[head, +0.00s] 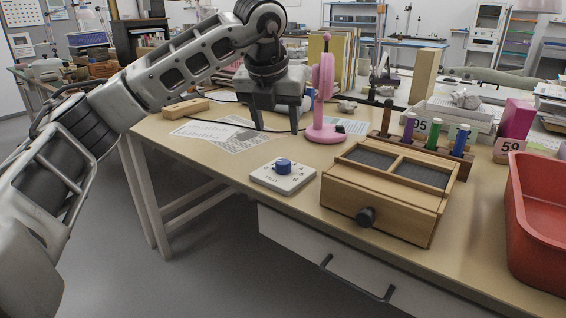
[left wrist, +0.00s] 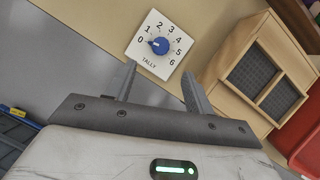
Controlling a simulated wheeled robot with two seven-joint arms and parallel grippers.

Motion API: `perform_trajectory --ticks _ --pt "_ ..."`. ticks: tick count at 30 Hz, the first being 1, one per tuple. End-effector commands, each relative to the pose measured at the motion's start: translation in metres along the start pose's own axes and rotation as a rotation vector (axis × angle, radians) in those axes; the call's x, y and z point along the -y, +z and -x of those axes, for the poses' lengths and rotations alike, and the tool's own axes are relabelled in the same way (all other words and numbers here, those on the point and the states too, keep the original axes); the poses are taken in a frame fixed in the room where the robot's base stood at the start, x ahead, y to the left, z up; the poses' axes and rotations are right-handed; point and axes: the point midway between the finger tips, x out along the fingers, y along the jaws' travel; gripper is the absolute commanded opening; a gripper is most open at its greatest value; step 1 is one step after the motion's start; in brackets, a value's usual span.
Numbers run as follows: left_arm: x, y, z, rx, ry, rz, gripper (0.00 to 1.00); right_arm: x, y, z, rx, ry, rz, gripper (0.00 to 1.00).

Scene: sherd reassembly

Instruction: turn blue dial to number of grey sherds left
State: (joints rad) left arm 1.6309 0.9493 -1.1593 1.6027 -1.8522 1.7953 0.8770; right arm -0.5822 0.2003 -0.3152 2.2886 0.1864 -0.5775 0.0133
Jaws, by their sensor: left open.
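The blue dial (head: 283,165) sits on a white tally plate (head: 268,178) near the table's front edge. In the left wrist view the blue dial (left wrist: 159,46) shows inside an arc of numbers 0 to 6, and its pale mark points towards 0. My left gripper (head: 276,130) is open and empty, pointing down above the table behind the dial. In the left wrist view its fingertips (left wrist: 159,70) are apart, near the plate's lower edge. No grey sherds can be clearly made out. My right gripper is not in view.
A wooden box (head: 383,201) with two dark grey-lined compartments and a black knob stands right of the plate. A pink stand (head: 323,104) rises behind it. A rack of coloured tubes (head: 434,134) and a red bin (head: 540,215) are further right. Papers (head: 225,134) lie at left.

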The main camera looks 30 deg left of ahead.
Motion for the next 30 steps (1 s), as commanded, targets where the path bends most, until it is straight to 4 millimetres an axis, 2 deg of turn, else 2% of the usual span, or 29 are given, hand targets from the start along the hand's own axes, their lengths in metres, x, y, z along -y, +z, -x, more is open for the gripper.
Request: perform_trajectory --ticks 1,6,12,15,20,28,29,30 --pt "0.0 -0.002 -0.016 -0.004 0.001 0.0 0.53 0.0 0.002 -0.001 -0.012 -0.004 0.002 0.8" --pt "0.0 -0.002 -0.053 -0.003 0.0 0.0 0.53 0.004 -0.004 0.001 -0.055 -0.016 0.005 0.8" --pt "0.001 -0.002 -0.088 -0.003 -0.002 -0.002 0.53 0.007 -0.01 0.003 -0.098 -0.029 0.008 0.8" --pt "0.001 -0.001 -0.1 -0.001 -0.003 -0.002 0.53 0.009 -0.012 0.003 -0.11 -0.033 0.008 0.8" --pt "0.002 -0.001 -0.108 0.0 -0.003 -0.003 0.53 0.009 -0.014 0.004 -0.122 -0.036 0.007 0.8" --pt "0.002 -0.001 -0.109 0.0 -0.004 -0.003 0.53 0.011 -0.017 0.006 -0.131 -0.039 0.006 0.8" --pt "0.002 -0.001 -0.109 0.0 -0.004 -0.003 0.5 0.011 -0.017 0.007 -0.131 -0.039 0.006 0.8" --pt "0.002 -0.001 -0.109 0.0 -0.004 -0.003 0.39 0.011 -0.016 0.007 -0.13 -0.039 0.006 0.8"
